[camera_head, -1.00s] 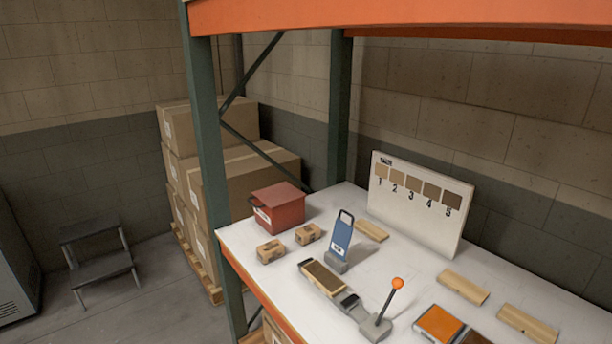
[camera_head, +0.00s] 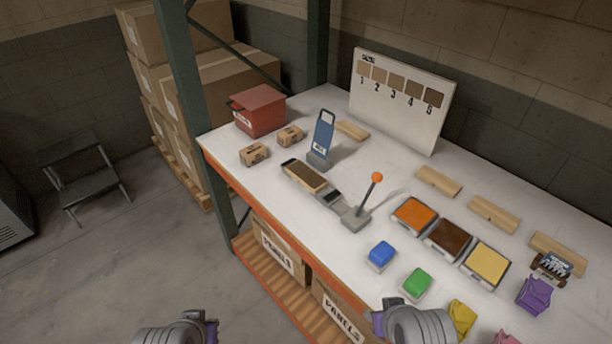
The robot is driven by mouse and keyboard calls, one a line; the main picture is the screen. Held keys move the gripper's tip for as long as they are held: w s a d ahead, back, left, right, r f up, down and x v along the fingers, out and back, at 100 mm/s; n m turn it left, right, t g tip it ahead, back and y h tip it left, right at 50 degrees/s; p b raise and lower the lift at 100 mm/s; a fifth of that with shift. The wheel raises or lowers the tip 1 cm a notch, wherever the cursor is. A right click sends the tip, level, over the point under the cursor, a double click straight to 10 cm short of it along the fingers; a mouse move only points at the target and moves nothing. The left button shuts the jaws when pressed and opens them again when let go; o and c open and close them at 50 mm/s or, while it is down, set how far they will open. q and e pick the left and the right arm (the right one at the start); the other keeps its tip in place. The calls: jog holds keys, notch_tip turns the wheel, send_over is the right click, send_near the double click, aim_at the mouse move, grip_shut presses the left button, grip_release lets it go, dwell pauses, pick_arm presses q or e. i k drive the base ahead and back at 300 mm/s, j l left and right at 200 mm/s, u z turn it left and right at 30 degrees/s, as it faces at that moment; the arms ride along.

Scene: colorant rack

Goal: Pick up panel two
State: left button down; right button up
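A white board (camera_head: 400,100) with brown swatches numbered 1 to 5 stands at the back of the table. Several plain wooden pieces lie on the table: one left of the board (camera_head: 352,130), others to its right (camera_head: 438,181), (camera_head: 493,214), (camera_head: 558,253). A brown panel (camera_head: 303,174) lies in a grey lever device (camera_head: 354,217). None carries a readable number, so I cannot tell which is panel two. My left gripper (camera_head: 208,328) and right gripper (camera_head: 380,322) are partly in view at the bottom edge, apart from these things; their fingers are not clear.
Orange, brown and yellow trays (camera_head: 487,263), blue (camera_head: 381,254) and green (camera_head: 416,283) blocks, and crumpled purple and yellow pieces fill the right. A red box (camera_head: 258,110), small cartons (camera_head: 254,154) and a blue-handled tool (camera_head: 323,138) stand left. "PANELS" boxes (camera_head: 277,255) sit below. A green post (camera_head: 180,90) rises at left.

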aim_at(312, 181)
jog(key=i+j+z, duration=0.2)
jog(key=j, duration=0.2)
jog(key=j+z, duration=0.2)
jog(key=j, duration=0.2)
jog(key=i+j+z, duration=0.2)
jog(key=j, duration=0.2)
jog(key=i+l, duration=0.35)
